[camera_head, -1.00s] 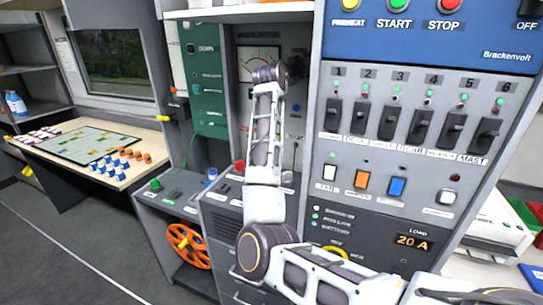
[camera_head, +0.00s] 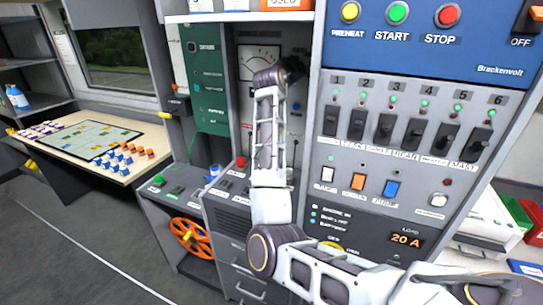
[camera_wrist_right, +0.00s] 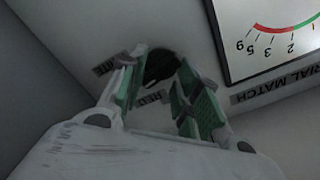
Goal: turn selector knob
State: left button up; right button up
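A black selector knob (camera_wrist_right: 160,66) sits on a pale panel in the right wrist view, between small labels, one reading "RED". My right gripper (camera_wrist_right: 160,90) is open, its two green-padded fingers apart, one on each side of the knob. Whether either pad touches the knob I cannot tell. In the head view my right gripper (camera_head: 292,68) is at the recessed panel, just right of the gauge (camera_head: 257,60). The knob cannot be made out there behind the gripper. The gauge also shows in the right wrist view (camera_wrist_right: 272,32), above an "...RIAL MATCH" label. My left gripper is not in view.
A grey switch panel (camera_head: 400,160) with several black breakers stands close right of my arm. A green panel (camera_head: 208,80) is left of the gauge. A shelf edge (camera_head: 240,14) runs above the recess. A desk with small blocks (camera_head: 75,150) is at the far left.

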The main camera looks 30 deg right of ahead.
jog(key=shift+w+a+r+n+p, duration=0.1)
jog(key=shift+n+p, duration=2)
jog(key=shift+p, duration=1.35)
jog(key=shift+r+n+p, duration=0.1)
jog(key=shift+n+p, duration=2)
jog(key=shift+p, duration=1.35)
jog(key=shift+f+p, duration=0.1)
jog(key=shift+p, duration=0.3)
